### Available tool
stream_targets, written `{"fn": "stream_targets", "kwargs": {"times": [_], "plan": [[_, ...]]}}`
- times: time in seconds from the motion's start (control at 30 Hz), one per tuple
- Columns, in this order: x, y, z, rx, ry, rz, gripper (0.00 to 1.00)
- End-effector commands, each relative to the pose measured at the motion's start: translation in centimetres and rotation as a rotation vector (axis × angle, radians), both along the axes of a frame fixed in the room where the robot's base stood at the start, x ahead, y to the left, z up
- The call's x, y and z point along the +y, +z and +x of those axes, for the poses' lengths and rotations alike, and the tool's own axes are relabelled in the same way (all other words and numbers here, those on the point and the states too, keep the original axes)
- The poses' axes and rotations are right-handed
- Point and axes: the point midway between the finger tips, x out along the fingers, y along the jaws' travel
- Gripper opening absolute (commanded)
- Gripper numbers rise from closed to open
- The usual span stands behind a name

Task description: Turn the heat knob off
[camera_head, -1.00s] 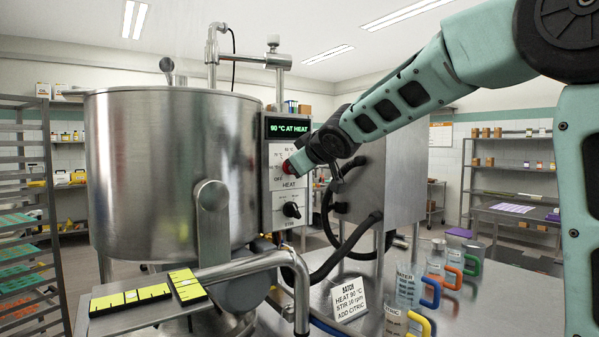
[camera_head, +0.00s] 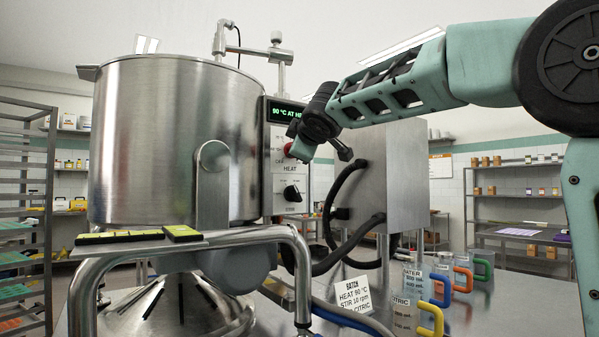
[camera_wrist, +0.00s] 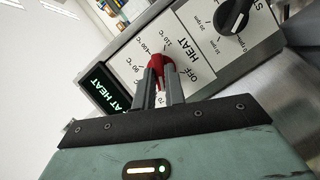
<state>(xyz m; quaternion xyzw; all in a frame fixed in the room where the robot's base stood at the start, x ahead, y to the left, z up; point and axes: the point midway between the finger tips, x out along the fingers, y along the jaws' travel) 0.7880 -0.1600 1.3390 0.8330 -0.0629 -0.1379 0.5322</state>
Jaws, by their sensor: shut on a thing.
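The red heat knob (camera_head: 288,149) is on the white control panel (camera_head: 277,183) at the right side of the steel kettle. In the wrist view the red knob (camera_wrist: 162,62) sits between the two grey fingers of my gripper (camera_wrist: 161,75), which are shut on it. In the head view my gripper (camera_head: 294,153) is at the panel, and my wrist hides part of the knob and scale. Dial marks from OFF up to 110 °C surround the knob; I cannot tell which mark it points to. The green display (camera_head: 285,112) reads 90 °C AT HEAT, partly covered.
A black stir knob (camera_head: 291,193) is below the heat knob on the same panel. The large kettle (camera_head: 170,140) stands left, a steel box (camera_head: 385,175) right. Jugs with coloured handles (camera_head: 430,318) and a batch card (camera_head: 355,297) stand on the table. A bent pipe runs in front.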

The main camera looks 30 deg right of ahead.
Motion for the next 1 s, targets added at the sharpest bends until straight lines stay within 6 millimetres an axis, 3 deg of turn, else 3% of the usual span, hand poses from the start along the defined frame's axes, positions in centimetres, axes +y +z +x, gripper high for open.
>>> {"fn": "stream_targets", "kwargs": {"times": [0.03, 1.0], "plan": [[0.15, -1.05, 0.02, -0.007, 0.002, -0.045, 0.00], [0.02, -1.56, 0.05, -0.095, 0.001, -0.946, 0.00]]}}
